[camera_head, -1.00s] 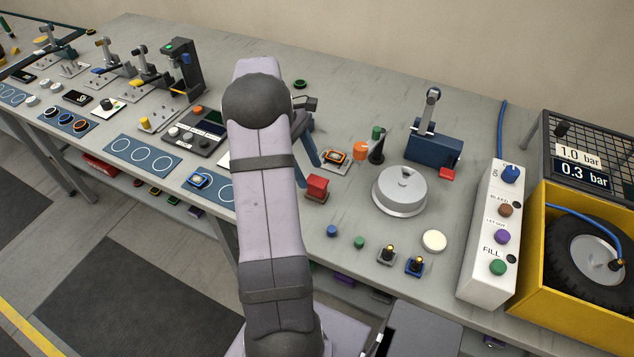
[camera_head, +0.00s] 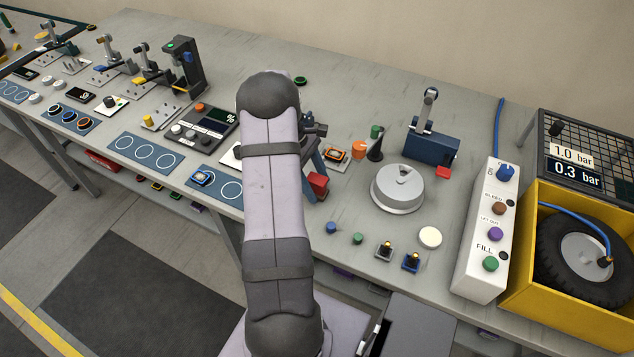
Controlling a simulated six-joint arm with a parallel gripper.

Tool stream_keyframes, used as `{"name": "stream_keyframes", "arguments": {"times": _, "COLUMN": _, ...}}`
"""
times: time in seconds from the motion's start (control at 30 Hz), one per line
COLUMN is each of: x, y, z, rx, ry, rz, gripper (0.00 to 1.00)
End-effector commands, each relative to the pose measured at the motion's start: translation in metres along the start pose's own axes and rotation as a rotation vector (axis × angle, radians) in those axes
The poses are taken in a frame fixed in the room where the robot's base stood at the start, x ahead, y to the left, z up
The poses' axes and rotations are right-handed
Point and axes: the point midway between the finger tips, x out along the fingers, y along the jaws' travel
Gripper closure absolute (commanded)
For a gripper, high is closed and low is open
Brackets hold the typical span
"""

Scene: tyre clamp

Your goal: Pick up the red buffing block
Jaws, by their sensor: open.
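The red buffing block (camera_head: 319,184) stands on the grey workbench, just right of my arm, and its left side is partly covered. My gripper (camera_head: 313,182) has blue fingers that reach down right beside the block. One finger shows behind the block and the other at its left edge. The jaws are open. My arm hides much of the gripper, so I cannot tell whether the block is fully between the fingers or touched by them.
A round grey metal disc (camera_head: 398,188) sits to the right of the block. An orange-topped device (camera_head: 336,155) and a dark cone (camera_head: 375,147) stand behind. Small blue (camera_head: 331,228) and green (camera_head: 358,239) knobs lie in front. A white control box (camera_head: 487,235) stands farther right.

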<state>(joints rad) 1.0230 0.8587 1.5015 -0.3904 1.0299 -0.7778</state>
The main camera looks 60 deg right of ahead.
Motion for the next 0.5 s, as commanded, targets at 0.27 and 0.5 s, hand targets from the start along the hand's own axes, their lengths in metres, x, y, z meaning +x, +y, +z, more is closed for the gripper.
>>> {"name": "stream_keyframes", "arguments": {"times": 0.27, "x": 0.0061, "y": 0.0001, "z": -0.0001, "rx": 0.0, "ry": 0.0, "rz": 0.001, "gripper": 0.47}}
{"name": "stream_keyframes", "arguments": {"times": 0.5, "x": 0.0058, "y": 0.0001, "z": 0.0, "rx": 0.0, "ry": 0.0, "rz": 0.001, "gripper": 0.9}}
